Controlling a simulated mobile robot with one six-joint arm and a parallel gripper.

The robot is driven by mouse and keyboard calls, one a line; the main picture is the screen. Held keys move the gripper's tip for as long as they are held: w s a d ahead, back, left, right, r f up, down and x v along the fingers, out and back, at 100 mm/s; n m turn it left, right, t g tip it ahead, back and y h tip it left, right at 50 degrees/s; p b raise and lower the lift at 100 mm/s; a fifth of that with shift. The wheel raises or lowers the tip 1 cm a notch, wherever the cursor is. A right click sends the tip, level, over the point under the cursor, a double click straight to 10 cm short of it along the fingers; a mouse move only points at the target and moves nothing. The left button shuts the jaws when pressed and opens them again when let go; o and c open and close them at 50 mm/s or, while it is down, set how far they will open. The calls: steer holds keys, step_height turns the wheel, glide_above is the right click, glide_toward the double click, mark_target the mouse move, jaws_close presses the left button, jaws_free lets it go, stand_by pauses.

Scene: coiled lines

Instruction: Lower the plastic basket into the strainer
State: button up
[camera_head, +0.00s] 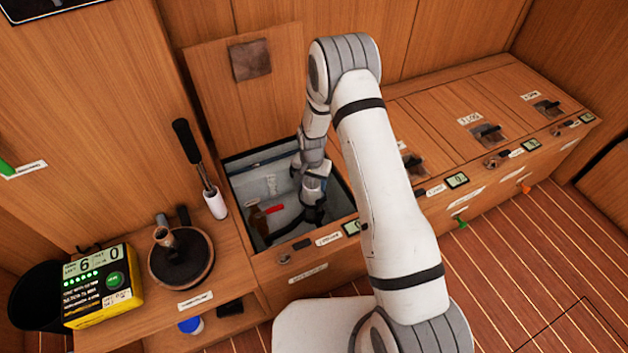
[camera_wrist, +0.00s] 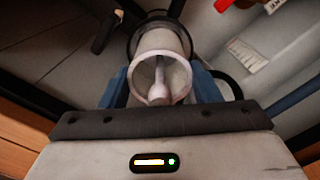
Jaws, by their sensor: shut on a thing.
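The plastic basket (camera_wrist: 160,42) is a pale, open-ended cup with a white stem inside, in the middle of the wrist view. My gripper (camera_wrist: 160,92) is shut on it, with a blue finger on either side. The strainer (camera_wrist: 136,32) appears as a dark round collar just beyond the basket. The basket's far end overlaps this collar; I cannot tell how deep it sits or whether they touch. In the head view my gripper (camera_head: 313,212) is down inside the open locker; the basket and strainer are too small or hidden there.
The locker's walls (camera_head: 340,195) closely surround my gripper, and its lid (camera_head: 235,115) stands open behind. A red handle (camera_head: 274,209) is left of my gripper. A pump handle (camera_head: 188,142), a round wooden-rimmed tray (camera_head: 205,270) and a yellow device (camera_head: 120,309) are further left.

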steer(key=shift+f+b, duration=1.75)
steer(key=shift+f, duration=0.65)
stand_by(1.8)
steer(key=shift+r, duration=0.25)
stand_by(2.5)
steer(key=shift+r, duration=0.2)
stand_by(0.8)
